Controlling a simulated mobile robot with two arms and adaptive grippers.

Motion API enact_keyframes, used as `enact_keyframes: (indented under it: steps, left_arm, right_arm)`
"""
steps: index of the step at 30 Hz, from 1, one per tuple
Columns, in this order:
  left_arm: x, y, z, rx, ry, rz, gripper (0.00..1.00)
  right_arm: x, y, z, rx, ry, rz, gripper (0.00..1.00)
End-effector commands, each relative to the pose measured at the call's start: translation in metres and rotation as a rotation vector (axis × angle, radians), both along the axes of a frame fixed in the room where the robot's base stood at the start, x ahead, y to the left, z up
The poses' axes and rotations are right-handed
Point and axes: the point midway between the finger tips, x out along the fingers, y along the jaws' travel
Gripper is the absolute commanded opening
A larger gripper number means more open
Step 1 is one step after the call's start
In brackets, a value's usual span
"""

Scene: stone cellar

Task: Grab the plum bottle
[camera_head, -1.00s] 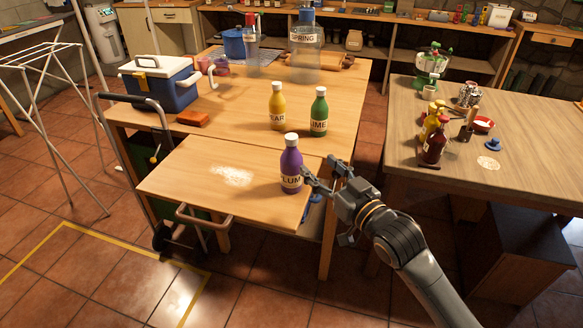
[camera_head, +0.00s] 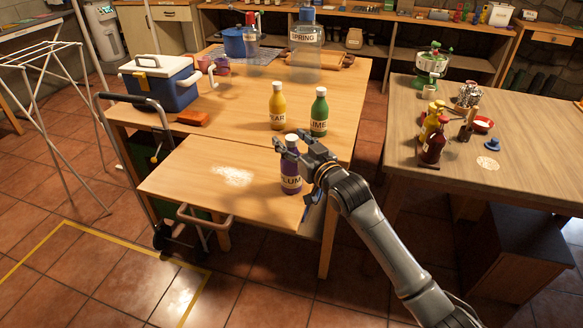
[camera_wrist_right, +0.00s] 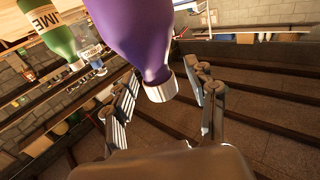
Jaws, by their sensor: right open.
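The plum bottle (camera_head: 291,183) is purple with a white cap and a white label. It stands upright on the lower front part of the wooden table. My right gripper (camera_head: 296,165) is open at the bottle's upper part, with one finger across its neck in the head view, partly hiding it. In the right wrist view the plum bottle (camera_wrist_right: 140,35) appears upside down, its cap between the two spread fingers (camera_wrist_right: 163,92). The fingers look apart from it. My left gripper is not in view.
A yellow bottle (camera_head: 277,106) and a green lime bottle (camera_head: 319,112) stand close behind, on the higher tabletop. A white powder patch (camera_head: 232,176) lies left of the plum bottle. A blue cooler (camera_head: 160,82) and an orange block (camera_head: 193,118) are further left.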

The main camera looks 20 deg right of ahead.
Motion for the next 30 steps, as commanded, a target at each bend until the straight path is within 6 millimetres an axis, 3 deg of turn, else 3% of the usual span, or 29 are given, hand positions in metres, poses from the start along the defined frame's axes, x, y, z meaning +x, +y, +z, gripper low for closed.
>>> enact_keyframes:
  steps: [7, 15, 30]
  left_arm:
    - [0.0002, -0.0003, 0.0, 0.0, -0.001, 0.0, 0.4]
    - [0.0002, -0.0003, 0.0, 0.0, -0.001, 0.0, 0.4]
    - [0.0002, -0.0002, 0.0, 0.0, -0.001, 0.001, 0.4]
  right_arm:
    - [0.0012, 0.0007, -0.0002, 0.0, 0.0, 0.0, 0.55]
    - [0.001, 0.0006, -0.0003, -0.001, 0.0, 0.0, 0.0]
    - [0.001, 0.0005, 0.0039, 0.0, -0.004, 0.0, 0.0]
